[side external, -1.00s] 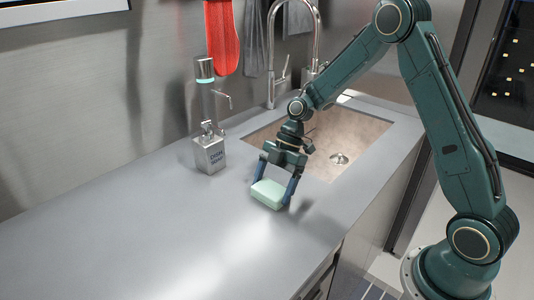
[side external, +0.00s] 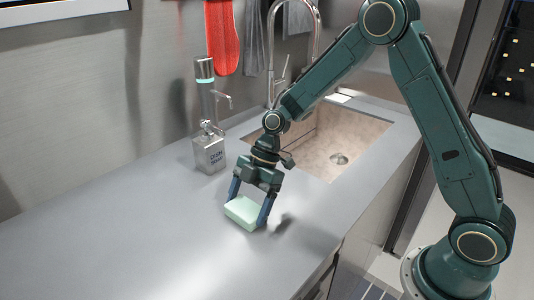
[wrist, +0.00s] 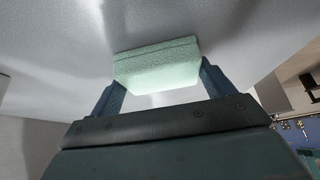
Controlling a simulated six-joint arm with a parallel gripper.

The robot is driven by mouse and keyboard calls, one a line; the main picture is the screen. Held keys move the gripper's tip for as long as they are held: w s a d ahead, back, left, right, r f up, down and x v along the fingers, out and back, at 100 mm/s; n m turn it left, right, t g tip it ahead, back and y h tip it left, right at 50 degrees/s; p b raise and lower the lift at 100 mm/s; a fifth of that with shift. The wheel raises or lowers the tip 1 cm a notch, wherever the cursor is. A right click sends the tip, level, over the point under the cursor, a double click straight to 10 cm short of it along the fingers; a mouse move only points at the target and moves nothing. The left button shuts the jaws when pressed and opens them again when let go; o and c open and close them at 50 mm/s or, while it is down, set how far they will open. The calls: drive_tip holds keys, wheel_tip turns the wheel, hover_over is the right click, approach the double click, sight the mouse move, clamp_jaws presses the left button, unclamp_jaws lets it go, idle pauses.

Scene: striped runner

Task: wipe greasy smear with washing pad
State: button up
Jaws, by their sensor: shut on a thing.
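The washing pad (side external: 243,212) is a pale green block. My gripper (side external: 250,207) is shut on it, one finger on each side, over the grey counter left of the sink. The wrist view also shows the pad (wrist: 157,65) between the two blue fingers (wrist: 158,85). The pad is at or just above the counter; I cannot tell whether it touches. I cannot make out a greasy smear; only a bright glare shows on the counter near the pad.
A dish soap dispenser (side external: 209,153) stands behind the pad, near the wall. The sink (side external: 345,135) with a tall faucet (side external: 317,40) is at the right. A red cloth (side external: 222,35) and grey towels hang on the wall. The counter (side external: 110,235) to the left is clear.

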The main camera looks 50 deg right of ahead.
drive_tip(key=shift+a, duration=6.5)
wheel_tip(320, 180, up, 8)
drive_tip(key=shift+d, duration=0.15)
